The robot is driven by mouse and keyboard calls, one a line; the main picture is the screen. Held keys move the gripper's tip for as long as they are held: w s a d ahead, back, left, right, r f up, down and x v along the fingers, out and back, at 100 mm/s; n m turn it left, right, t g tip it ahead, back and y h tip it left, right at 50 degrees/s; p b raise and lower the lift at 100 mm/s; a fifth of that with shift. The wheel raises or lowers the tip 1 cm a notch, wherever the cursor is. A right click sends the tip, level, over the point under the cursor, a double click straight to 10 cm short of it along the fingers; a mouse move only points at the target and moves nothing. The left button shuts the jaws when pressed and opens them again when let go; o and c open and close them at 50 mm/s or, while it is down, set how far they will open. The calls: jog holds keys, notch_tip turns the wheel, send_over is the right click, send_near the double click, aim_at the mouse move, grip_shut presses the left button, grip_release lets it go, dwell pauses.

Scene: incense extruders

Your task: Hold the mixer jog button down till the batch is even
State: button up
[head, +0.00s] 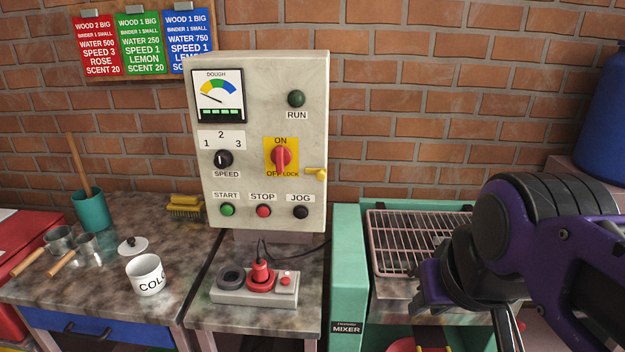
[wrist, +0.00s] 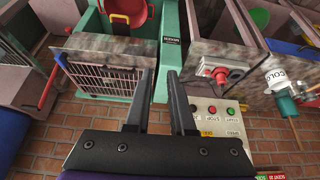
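The black JOG button (head: 301,212) is at the lower right of the grey control box (head: 316,130), beside the red STOP button (head: 264,211) and green START button (head: 228,210). JOG also shows in the wrist view (wrist: 194,108), close beside a finger. The DOUGH meter (head: 218,95) has its needle at the left, in the yellow. The RUN lamp (head: 296,98) looks dark green. The red switch (head: 281,158) stands upright on its yellow plate. The teal mixer (head: 349,270) has a wire guard (head: 415,235) on top. My gripper (wrist: 160,74) is open and empty, apart from the button.
A white cup (head: 147,275), a lid (head: 133,246) and a teal pot (head: 91,211) stand at left. A blue barrel (head: 600,105) is at far right.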

grip_shut()
dwell(1.4)
